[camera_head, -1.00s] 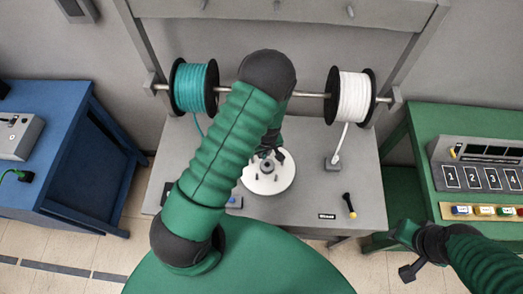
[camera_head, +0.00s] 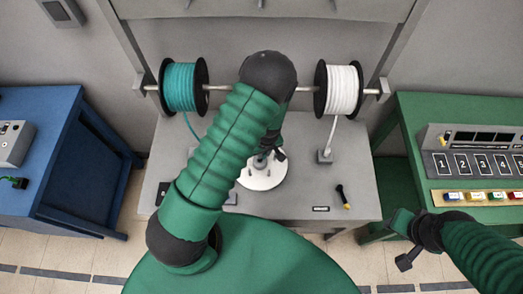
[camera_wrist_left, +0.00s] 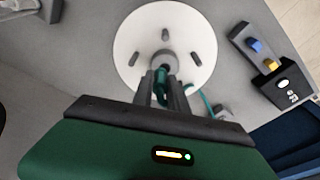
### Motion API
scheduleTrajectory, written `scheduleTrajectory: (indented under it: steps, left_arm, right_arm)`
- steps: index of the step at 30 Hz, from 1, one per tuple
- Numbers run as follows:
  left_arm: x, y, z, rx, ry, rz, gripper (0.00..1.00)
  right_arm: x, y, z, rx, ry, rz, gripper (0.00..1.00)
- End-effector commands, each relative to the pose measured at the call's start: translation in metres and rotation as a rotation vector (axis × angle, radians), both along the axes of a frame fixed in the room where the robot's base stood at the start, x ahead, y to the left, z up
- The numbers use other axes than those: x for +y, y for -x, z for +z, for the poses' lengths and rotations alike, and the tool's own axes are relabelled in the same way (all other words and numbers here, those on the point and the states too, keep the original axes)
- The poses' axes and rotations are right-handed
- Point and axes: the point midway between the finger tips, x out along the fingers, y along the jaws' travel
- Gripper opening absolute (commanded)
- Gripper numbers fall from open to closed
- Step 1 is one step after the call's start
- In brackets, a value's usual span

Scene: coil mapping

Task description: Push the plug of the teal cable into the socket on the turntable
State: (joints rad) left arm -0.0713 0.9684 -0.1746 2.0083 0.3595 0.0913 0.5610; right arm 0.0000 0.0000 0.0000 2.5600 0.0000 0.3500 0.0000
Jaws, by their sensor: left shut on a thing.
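The white round turntable (camera_head: 262,180) lies on the grey table, partly behind my left arm. In the left wrist view the turntable (camera_wrist_left: 128,50) carries a grey round socket (camera_wrist_left: 165,57) at its middle and several dark pegs. My left gripper (camera_wrist_left: 166,88) is shut on the teal plug (camera_wrist_left: 160,76), close to the socket's near edge. I cannot tell whether the plug has entered it. A teal cable (camera_wrist_left: 205,102) shows to the right of the fingers. In the head view my left gripper (camera_head: 272,154) is over the turntable. My right gripper (camera_head: 402,240) hangs at lower right, its jaws unclear.
A teal spool (camera_head: 180,87) and a white spool (camera_head: 341,89) hang on a rod behind the table. A grey block (camera_head: 325,156) and a black-and-yellow tool (camera_head: 343,195) lie right of the turntable. A blue table (camera_head: 55,170) stands left, a green table (camera_head: 440,150) right.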

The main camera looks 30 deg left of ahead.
Motion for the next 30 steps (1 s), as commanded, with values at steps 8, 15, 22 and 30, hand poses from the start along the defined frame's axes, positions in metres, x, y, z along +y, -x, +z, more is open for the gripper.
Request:
scheduleTrajectory:
  steps: [8,15,22,30]
  left_arm:
    - [0.003,0.0,-0.008,0.0,0.002,0.002,0.0]
    - [0.002,0.0,-0.019,0.0,0.002,0.001,0.0]
    - [0.001,0.0,-0.029,0.0,0.001,0.001,0.0]
    - [0.002,0.0,-0.028,0.0,0.001,0.001,0.0]
  right_arm:
    - [0.0,0.0,-0.006,0.0,0.0,0.0,0.36]
    - [0.0,0.0,-0.016,0.0,0.0,0.0,0.36]
    - [0.0,0.0,-0.023,0.0,0.0,0.0,0.36]
    - [0.0,0.0,-0.022,0.0,0.0,0.0,0.36]
